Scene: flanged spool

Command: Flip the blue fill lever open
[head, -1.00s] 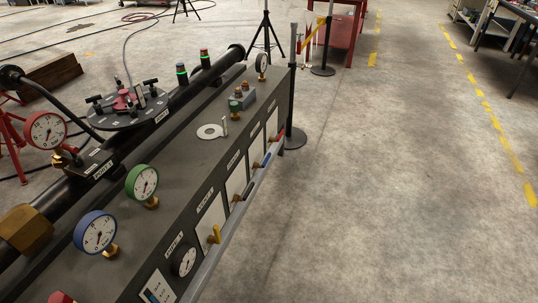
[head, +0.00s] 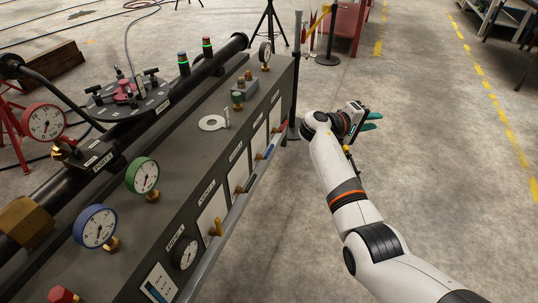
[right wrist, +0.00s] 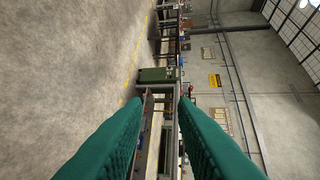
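The blue lever (head: 260,156) is on the front face of the grey console, small in the head view, between a red lever (head: 276,130) and a dark lever (head: 241,189). A yellow lever (head: 217,228) sits nearer. Its exact angle is too small to tell. My right gripper (head: 373,121) has green fingers, stands to the right of the console over the floor, and points away from the levers. It is apart from them. In the right wrist view its two fingers (right wrist: 160,125) are spread with nothing between them. My left gripper is not in view.
The console (head: 185,170) carries gauges such as a green one (head: 142,175) and a blue one (head: 96,226). A post (head: 297,75) stands at its far end. A rail runs along the lever side. The floor on the right (head: 450,180) is clear.

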